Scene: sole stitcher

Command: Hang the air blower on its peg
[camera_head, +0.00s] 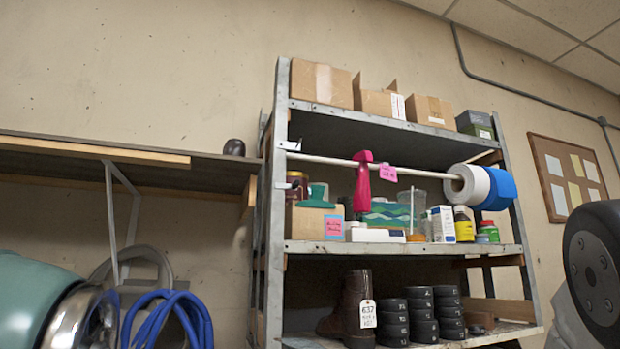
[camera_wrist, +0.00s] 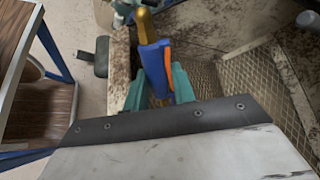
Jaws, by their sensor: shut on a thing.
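In the wrist view, my gripper (camera_wrist: 159,82) has two teal fingers shut on the air blower (camera_wrist: 153,65). The blower has a blue body, an orange lever along its right side and a brass-coloured end pointing to the top of the picture. Its lower part is hidden between the fingers and behind a dark screwed strip. I cannot make out the peg in either view. My gripper and the blower do not show in the head view.
A metal shelf rack (camera_head: 400,248) holds boxes, bottles, a boot and black rolls. A pink spray bottle (camera_head: 362,185) hangs on its rail. A blue hose (camera_head: 165,305) is at lower left. In the wrist view, a wire-mesh surface (camera_wrist: 240,85) lies right of the blower.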

